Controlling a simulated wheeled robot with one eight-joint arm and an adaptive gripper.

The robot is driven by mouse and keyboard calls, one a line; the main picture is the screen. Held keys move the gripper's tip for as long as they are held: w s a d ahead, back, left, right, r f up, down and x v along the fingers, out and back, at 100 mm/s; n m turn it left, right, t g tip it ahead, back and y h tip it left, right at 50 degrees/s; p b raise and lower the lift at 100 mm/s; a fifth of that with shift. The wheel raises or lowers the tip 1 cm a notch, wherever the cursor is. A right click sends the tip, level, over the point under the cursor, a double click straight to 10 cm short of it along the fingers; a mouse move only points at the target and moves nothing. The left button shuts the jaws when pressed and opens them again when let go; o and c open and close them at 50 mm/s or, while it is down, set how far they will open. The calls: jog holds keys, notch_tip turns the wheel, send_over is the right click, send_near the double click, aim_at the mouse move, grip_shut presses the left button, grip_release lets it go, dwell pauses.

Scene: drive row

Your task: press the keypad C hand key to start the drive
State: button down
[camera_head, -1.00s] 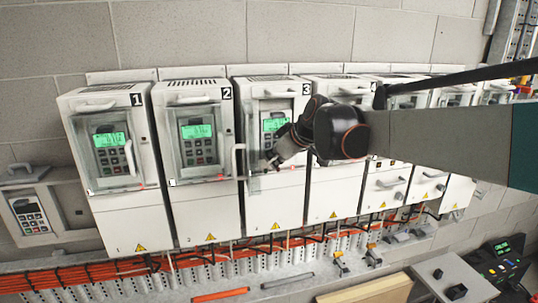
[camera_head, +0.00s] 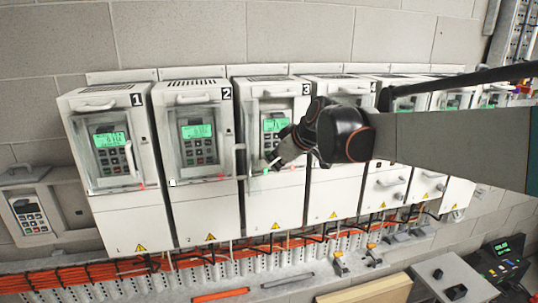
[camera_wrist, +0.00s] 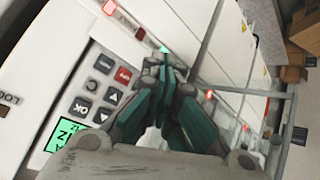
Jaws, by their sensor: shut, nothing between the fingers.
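My gripper (camera_head: 280,160) is shut and empty, in front of the lower keypad area of drive 3 (camera_head: 275,215). In the wrist view its teal fingertips (camera_wrist: 168,78) are together beside the keypad, right of its red key (camera_wrist: 124,75). I cannot tell whether they touch anything. The keypad shows a lit green display (camera_wrist: 68,132), an OK key (camera_wrist: 80,107), arrow keys and a grey key (camera_wrist: 103,63). No key marked hand is readable; part of the keypad is hidden behind my gripper. I cannot read a letter C. A green lamp (camera_wrist: 163,48) glows just beyond the fingertips.
Drive 1 (camera_head: 120,215) and drive 2 (camera_head: 208,210) stand to the left, with red lamps lit. More drives stand to the right, partly behind my arm. A door handle (camera_head: 240,160) stands out left of my gripper. Orange cables (camera_head: 90,270) run below.

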jog(key=s, duration=0.2)
jog(key=s+d, duration=0.1)
jog(key=s, duration=0.1)
jog(key=shift+s+d, duration=0.2)
jog(key=shift+s, duration=0.2)
dwell(1.4)
jog(key=s+d+f+m+h+b, duration=0.1)
jog(key=s+d+f+m+b, duration=0.2)
jog(key=f, duration=1.1)
jog(key=s+d+f+m+h+b, duration=0.2)
jog(key=s+d+f+m+b, duration=0.2)
jog(key=s+d+f+b, duration=0.5)
jog(key=s+d+f+m+h+b, duration=0.2)
jog(key=s+d+f+b, duration=0.4)
jog(key=s+f+b, duration=1.1)
notch_tip(320, 180, down, 3)
jog(key=shift+f+m+g+b, duration=0.1)
jog(key=shift+m+g+b, duration=0.3)
jog(key=shift+m+b, duration=0.55)
